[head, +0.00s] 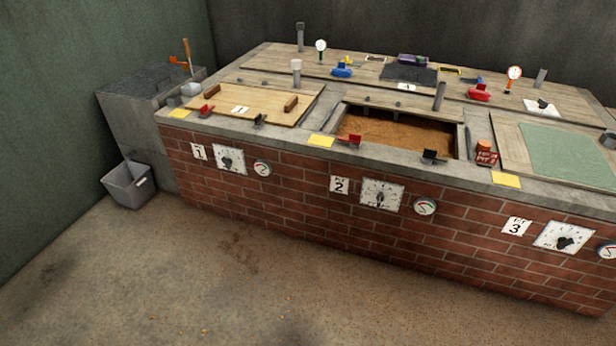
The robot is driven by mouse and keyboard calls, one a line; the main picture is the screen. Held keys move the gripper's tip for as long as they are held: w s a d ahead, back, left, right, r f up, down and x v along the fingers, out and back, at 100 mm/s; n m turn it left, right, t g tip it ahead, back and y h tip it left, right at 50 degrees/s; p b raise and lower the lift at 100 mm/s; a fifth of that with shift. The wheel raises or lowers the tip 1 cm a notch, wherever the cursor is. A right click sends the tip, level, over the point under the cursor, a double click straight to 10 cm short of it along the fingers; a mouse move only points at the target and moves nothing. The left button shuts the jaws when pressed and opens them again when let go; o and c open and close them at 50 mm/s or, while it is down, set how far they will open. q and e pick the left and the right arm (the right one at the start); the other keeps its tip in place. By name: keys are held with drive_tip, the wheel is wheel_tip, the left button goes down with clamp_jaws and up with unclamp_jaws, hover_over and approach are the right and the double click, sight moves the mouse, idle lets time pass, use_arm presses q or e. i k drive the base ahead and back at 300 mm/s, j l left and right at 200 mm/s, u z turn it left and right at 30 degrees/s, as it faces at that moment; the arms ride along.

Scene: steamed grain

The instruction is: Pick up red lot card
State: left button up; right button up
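A small red piece with pale lettering (486,158) is on the bench top, just right of the open pit. It looks like a card, but its lettering is too small to read surely. An orange-red cylinder (484,146) is directly behind it; I cannot tell whether they touch. Neither of my grippers is in view.
A long brick bench (290,190) fills the right side. Its middle pit (395,130) is open with brown grain; the left pit has a wooden lid (255,101), the right a green cloth (570,152). A grey bin (128,184) stands left. The front floor is clear.

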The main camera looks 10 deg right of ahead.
sight(484, 159)
drive_tip(key=z, duration=1.45)
drive_tip(key=i, duration=0.6)
drive_tip(key=i+j, duration=0.1)
drive_tip(key=i, duration=0.45)
drive_tip(key=z, duration=0.05)
